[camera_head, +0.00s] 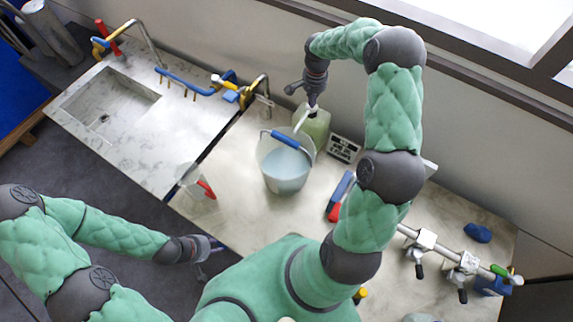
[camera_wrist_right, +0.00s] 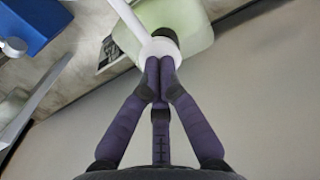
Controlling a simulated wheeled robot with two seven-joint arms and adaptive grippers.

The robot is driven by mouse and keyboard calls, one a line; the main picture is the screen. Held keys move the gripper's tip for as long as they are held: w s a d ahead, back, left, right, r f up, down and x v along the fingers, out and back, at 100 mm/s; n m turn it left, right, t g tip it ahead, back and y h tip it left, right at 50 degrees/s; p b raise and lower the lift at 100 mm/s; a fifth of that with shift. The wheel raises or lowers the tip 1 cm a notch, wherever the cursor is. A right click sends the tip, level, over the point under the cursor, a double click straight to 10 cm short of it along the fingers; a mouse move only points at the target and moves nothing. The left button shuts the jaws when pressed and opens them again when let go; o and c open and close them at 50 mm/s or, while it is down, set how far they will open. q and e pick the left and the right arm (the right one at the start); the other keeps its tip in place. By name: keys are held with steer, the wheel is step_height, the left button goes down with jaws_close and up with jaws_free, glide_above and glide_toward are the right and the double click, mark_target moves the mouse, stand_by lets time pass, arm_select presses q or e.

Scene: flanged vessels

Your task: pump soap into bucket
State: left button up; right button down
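The soap bottle (camera_head: 318,124) is pale green and stands upright behind the bucket; its body also shows in the right wrist view (camera_wrist_right: 192,25). Its white pump head (camera_wrist_right: 158,47) has a spout (camera_head: 301,120) that points toward the bucket. The white bucket (camera_head: 287,178) holds pale bluish liquid, and its blue handle grip (camera_head: 285,139) lies across the far rim. My right gripper (camera_head: 311,98) is over the bottle. Its fingertips (camera_wrist_right: 160,72) are together at the pump head and partly cover it. My left gripper (camera_head: 212,246) is low at the counter's front edge, away from the bucket; its fingers are unclear.
A sink (camera_head: 110,105) with taps is at the left. A clear jug with a red handle (camera_head: 206,189) stands left of the bucket. A small sign (camera_head: 344,148) is right of the bottle. A metal rail with clamps (camera_head: 425,240) and a blue object (camera_head: 478,233) are farther right.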

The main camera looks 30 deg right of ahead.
steer(key=shift+r+p, duration=0.7)
steer(key=shift+r, duration=1.1)
step_height(320, 180, up, 6)
steer(key=p, duration=0.2)
steer(key=shift+p, duration=0.35)
